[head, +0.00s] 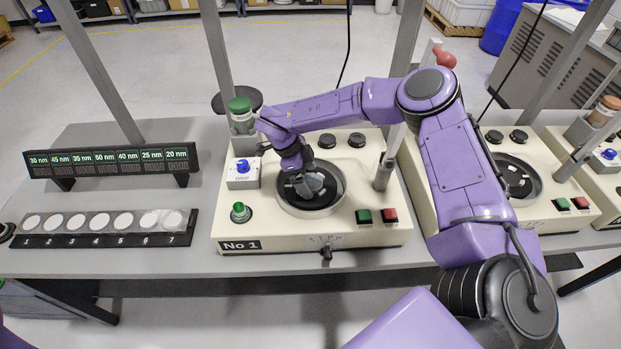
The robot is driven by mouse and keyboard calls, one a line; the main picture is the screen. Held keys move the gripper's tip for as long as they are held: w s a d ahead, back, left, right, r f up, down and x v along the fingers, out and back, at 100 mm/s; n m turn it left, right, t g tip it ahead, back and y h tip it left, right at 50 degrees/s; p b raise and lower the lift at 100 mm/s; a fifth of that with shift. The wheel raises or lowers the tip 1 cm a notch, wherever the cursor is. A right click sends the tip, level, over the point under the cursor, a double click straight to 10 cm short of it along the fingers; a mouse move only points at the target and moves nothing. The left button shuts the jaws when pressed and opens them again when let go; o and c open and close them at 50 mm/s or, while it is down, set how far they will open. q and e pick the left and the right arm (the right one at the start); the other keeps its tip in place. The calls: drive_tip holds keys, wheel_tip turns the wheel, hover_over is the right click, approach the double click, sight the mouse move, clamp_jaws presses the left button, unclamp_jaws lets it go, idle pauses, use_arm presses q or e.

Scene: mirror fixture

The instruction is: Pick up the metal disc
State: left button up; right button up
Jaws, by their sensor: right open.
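My right arm reaches in from the lower right. My right gripper (308,184) is open and points down into the round dark well (326,207) of the machine marked No 1. The gripper hides part of the well, and I cannot make out a separate metal disc under it. Several pale round discs (77,222) lie in a row on a black numbered rack (62,240) at the left of the table. The rack's right end looks glossier, around places 6 and 7. My left gripper is not in view.
The cream machine (235,222) carries a blue knob (243,166), a green button (364,216) and a red button (390,215). A grey post (391,160) stands right of the well. A thickness display (110,158) stands behind the rack. A second machine (550,215) is at the right.

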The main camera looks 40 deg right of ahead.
drive_tip(key=shift+s, duration=0.25)
drive_tip(key=shift+s+r, duration=0.1)
drive_tip(key=shift+r, duration=0.05)
drive_tip(key=c, duration=1.1)
